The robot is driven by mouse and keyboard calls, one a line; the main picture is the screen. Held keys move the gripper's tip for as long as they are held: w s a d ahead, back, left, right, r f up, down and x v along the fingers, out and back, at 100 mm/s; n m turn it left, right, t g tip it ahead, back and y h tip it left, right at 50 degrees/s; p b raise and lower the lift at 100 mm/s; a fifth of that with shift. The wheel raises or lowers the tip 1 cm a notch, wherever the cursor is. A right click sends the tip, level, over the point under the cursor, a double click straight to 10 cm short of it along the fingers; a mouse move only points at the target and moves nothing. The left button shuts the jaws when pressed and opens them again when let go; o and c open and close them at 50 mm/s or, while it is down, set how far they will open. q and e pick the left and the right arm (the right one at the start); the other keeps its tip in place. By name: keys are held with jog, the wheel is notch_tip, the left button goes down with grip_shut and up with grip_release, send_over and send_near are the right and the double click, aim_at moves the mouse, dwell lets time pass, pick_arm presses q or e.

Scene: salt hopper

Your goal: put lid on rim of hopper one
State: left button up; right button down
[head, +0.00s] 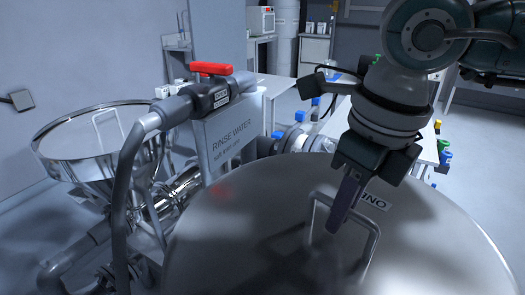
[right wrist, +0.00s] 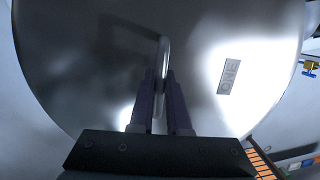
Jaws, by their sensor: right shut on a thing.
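A large round steel lid (head: 235,235) with a "ONE" label (head: 375,201) fills the lower right of the head view. My right gripper (head: 337,222) comes down from above and is shut on the lid's upright bar handle (head: 371,245). In the right wrist view, the two fingers (right wrist: 161,92) close on the handle (right wrist: 164,48) from both sides, with the lid (right wrist: 75,55) behind. The lid hides whatever lies beneath it, so I cannot tell whether it touches a rim. My left gripper is out of view.
A grey pipe with a red-handled valve (head: 211,69) rises between the open hopper and the lid. Behind it is a "RINSE WATER" panel (head: 231,138). Floor at the far right is clear.

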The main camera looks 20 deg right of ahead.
aim_at(345, 241)
jog(key=f+m, duration=0.1)
jog(key=m, duration=0.2)
jog(key=d+f+m, duration=0.1)
jog(key=m, duration=0.1)
jog(key=shift+s+f+h, duration=0.2)
jog(key=shift+f+h, duration=0.1)
jog(key=shift+h, duration=0.1)
jog(key=shift+m, duration=0.3)
notch_tip(345, 241, down, 5)
jog(key=b, duration=0.4)
jog(key=shift+f+b, duration=0.75)
jog(key=shift+f, duration=0.15)
jog(key=shift+f+b, duration=0.35)
jog(key=c, duration=1)
grip_release()
jog(key=shift+o, duration=1)
